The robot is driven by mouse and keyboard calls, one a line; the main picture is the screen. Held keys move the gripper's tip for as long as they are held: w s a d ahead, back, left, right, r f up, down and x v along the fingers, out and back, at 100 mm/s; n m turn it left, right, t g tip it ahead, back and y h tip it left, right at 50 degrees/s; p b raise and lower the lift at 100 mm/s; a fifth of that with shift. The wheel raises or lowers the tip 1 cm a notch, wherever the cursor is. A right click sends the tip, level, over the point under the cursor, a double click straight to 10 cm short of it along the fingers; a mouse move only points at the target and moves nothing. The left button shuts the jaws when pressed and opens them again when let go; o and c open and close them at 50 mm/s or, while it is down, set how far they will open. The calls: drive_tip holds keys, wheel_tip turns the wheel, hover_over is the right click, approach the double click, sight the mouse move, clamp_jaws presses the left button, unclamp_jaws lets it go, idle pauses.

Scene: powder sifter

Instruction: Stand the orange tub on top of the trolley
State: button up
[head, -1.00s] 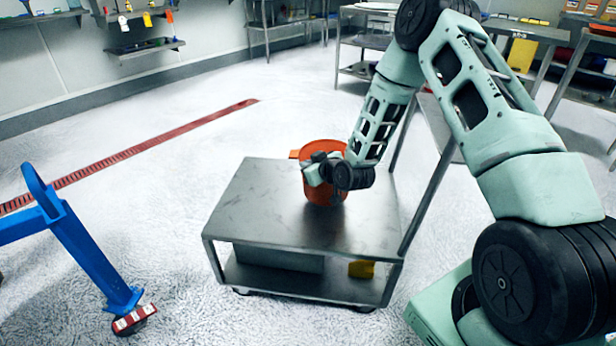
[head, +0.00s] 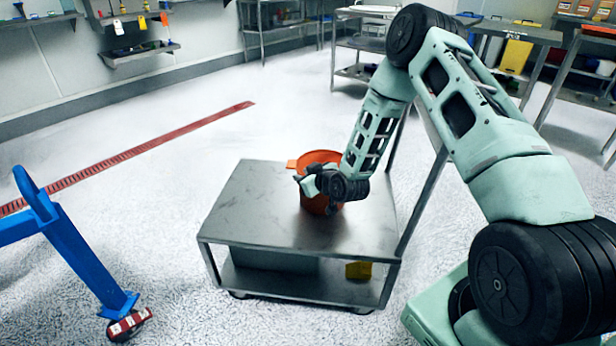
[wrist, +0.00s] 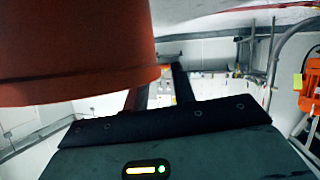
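The orange tub (head: 318,203) is upright over the middle-right part of the trolley's metal top (head: 258,215). Its base appears at or very close to that top; I cannot tell whether it touches. A lug sticks out left from its rim. My gripper (head: 304,184) is at the near left side of the tub and appears shut on it, though the contact is hidden. In the wrist view the tub (wrist: 75,50) fills the upper left, close to the dark fingers (wrist: 160,88), which have a small gap between them.
The trolley has a lower shelf with a grey box (head: 275,260) and a small yellow item (head: 358,270). A blue frame leg (head: 80,250) stands at left. Steel benches (head: 360,60) line the back. The trolley top's left half is bare.

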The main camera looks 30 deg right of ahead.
drive_tip(key=a+p+v, duration=0.1)
drive_tip(key=p+v, duration=0.1)
drive_tip(key=v, duration=1)
drive_tip(key=s+a+r+n+g+y, duration=0.1)
drive_tip(key=s+a+r+n+g, duration=0.2)
drive_tip(key=a, duration=0.5)
drive_tip(key=s+a+r+g+y, duration=0.1)
drive_tip(key=s+a+r+g, duration=0.3)
drive_tip(key=a, duration=0.5)
drive_tip(key=s+a+r+g+h, duration=0.1)
drive_tip(key=s+r+g, duration=0.1)
drive_tip(key=s, duration=0.5)
drive_tip(key=s+a+r+n+g, duration=0.1)
drive_tip(key=s+a+r+g, duration=0.1)
drive_tip(key=s+r, duration=0.3)
drive_tip(key=s+a+r+g+h, duration=0.1)
drive_tip(key=s+r, duration=0.3)
drive_tip(key=s, duration=0.6)
drive_tip(key=shift+s+a+n+g+h, duration=0.3)
drive_tip(key=shift+s+a+n+g, duration=0.1)
drive_tip(key=shift+a+g, duration=0.3)
